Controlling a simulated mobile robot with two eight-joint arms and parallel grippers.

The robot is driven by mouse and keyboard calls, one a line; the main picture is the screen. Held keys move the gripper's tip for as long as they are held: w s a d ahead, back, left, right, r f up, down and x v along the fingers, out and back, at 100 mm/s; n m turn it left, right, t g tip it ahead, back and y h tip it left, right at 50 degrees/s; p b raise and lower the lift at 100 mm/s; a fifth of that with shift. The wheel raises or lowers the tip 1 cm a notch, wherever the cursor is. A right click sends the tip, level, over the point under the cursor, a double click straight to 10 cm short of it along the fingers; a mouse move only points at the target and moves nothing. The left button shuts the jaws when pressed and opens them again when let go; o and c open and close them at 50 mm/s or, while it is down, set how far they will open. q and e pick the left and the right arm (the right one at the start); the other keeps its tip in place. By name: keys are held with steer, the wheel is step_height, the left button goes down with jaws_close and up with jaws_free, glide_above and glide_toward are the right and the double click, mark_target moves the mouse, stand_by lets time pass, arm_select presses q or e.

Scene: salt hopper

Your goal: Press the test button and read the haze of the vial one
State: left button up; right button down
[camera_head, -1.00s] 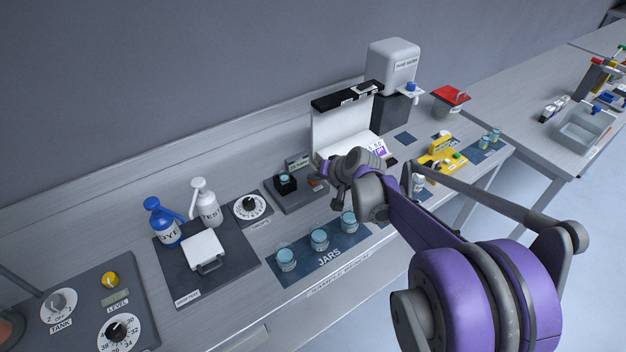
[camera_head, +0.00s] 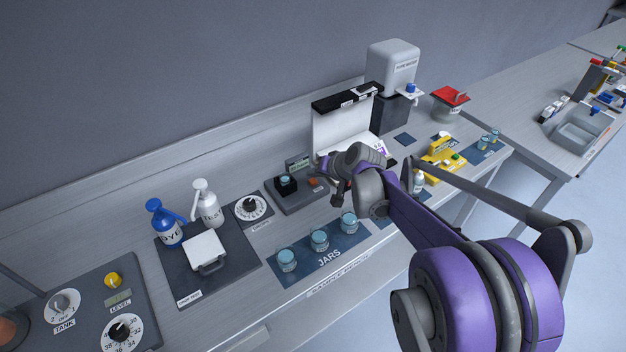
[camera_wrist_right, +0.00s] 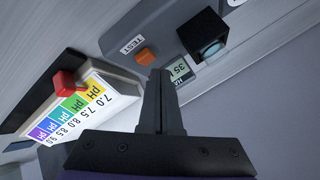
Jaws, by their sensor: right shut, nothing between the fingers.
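The dark grey haze meter (camera_head: 299,200) stands on the bench behind the jars mat. A vial (camera_head: 285,180) sits in its black holder; the holder and vial also show in the right wrist view (camera_wrist_right: 208,46). The orange test button (camera_wrist_right: 145,56) is beside the "TEST" label. The meter's small display (camera_wrist_right: 180,70) shows "35" at its visible part; the rest is covered by my finger or too small to read. My right gripper (camera_wrist_right: 158,72) is shut and empty, its tips just beside the button and display. I cannot tell whether it touches the meter. My left gripper is not in view.
A white block with coloured pH patches (camera_wrist_right: 75,105) and a red tab lies close beside the gripper. The jars mat (camera_head: 345,251) with 3 jars is in front of the meter. A dial (camera_head: 250,207) and two bottles stand to the left.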

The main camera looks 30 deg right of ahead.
mark_target(315, 183)
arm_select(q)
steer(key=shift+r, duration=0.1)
arm_select(e)
steer(key=shift+r, duration=0.1)
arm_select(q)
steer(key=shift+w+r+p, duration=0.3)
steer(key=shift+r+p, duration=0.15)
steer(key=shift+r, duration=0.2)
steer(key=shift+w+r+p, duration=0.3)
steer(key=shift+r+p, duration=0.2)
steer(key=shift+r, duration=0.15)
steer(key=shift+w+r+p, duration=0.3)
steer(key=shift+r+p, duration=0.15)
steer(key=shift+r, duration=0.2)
arm_select(e)
steer(key=shift+w+r, duration=0.1)
steer(key=shift+r, duration=2.4)
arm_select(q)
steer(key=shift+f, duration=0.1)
arm_select(e)
steer(key=shift+f, duration=0.15)
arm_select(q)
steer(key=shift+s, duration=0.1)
